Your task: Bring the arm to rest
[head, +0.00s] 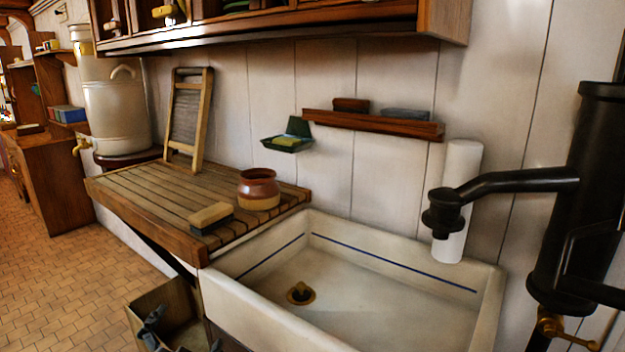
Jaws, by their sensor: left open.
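My left gripper (182,338) shows only in part at the bottom edge of the head view, left of the middle. Its dark grey fingers are apart, and nothing shows between them. It is in front of an open wooden box below the slatted draining board, left of the sink. Whether it touches the box cannot be told. The rest of the left arm is out of the picture. My right gripper is not in view.
The white sink (224,297) is empty. A brush (211,216) and a brown pot (259,190) stand on the draining board (135,190), with a washboard (188,118) behind. The wooden box (160,300) is below. A black pump (585,190) stands right. Tiled floor (60,280) lies clear at left.

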